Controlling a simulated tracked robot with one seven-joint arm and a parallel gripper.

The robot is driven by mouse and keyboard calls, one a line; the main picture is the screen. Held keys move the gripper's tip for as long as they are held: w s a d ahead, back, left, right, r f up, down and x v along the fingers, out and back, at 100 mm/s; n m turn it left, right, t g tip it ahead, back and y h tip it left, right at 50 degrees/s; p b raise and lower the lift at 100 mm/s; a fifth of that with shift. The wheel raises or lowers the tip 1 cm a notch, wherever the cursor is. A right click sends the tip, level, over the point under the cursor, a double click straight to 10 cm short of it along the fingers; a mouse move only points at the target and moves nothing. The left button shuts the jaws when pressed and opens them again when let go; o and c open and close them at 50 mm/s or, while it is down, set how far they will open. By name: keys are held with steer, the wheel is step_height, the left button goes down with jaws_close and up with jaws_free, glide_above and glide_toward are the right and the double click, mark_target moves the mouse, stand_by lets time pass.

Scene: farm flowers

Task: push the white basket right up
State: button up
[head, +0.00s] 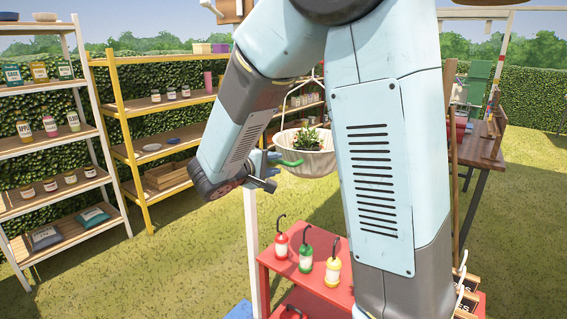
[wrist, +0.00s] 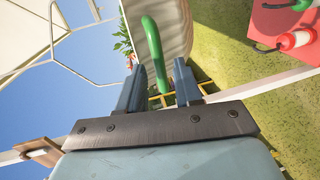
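The white basket (head: 310,163) hangs on thin wires in the middle of the head view, with a leafy plant (head: 303,139) in it. A green curved handle (head: 291,162) sticks out from its left side. In the wrist view the ribbed basket wall (wrist: 176,28) is just beyond my fingers, and the green handle (wrist: 153,45) reaches back toward the gap between them. My gripper (head: 272,163) is left of the basket, close to the handle. In the wrist view my gripper (wrist: 157,78) has its two fingers apart, with space on both sides of the handle.
White (head: 75,145) and yellow shelves (head: 150,110) stand at the left. A wooden table (head: 482,150) is at the right. Grass lies between.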

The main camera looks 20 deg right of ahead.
mark_target(280, 162)
steer(key=shift+x, duration=2)
jaws_close()
